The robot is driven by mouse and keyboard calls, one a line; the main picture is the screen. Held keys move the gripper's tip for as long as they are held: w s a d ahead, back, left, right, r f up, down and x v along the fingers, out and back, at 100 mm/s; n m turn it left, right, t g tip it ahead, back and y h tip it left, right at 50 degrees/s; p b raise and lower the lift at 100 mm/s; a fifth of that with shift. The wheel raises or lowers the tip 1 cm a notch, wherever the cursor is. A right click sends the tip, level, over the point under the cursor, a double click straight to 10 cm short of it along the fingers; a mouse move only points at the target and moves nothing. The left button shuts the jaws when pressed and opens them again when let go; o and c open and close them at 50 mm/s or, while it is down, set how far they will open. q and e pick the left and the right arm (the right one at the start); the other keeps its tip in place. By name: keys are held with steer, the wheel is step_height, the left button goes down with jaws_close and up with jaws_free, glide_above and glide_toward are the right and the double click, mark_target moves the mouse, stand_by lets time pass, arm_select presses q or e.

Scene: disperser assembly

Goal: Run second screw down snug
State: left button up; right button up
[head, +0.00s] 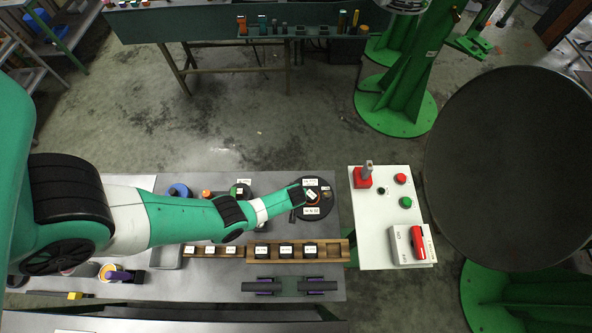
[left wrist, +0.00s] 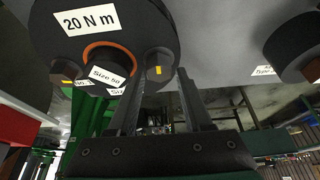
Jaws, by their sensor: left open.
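My left gripper (head: 294,206) is at the near-left edge of a round black disc (head: 326,207) on the grey table. In the left wrist view the open left gripper (left wrist: 164,76) points up at this disc (left wrist: 140,25). A dark stub with a yellow mark (left wrist: 157,70) shows between or just behind its fingers; contact cannot be told. On the disc are an orange ring with a dark centre piece labelled Size 50 (left wrist: 106,75), and a 20 N m label (left wrist: 89,20). No piece can be clearly told as the second screw. My right gripper is not in view.
A wooden rail with labelled dark blocks (head: 297,261) lies in front of the disc. To the right is a white panel (head: 375,240) with a red switch (head: 418,241) and buttons. A blue round part (head: 179,190) stands behind my arm. A large dark round table (head: 515,165) is farther right.

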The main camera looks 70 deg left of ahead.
arm_select(q)
steer(key=shift+a+f, duration=0.15)
steer(key=shift+f, duration=0.25)
jaws_close()
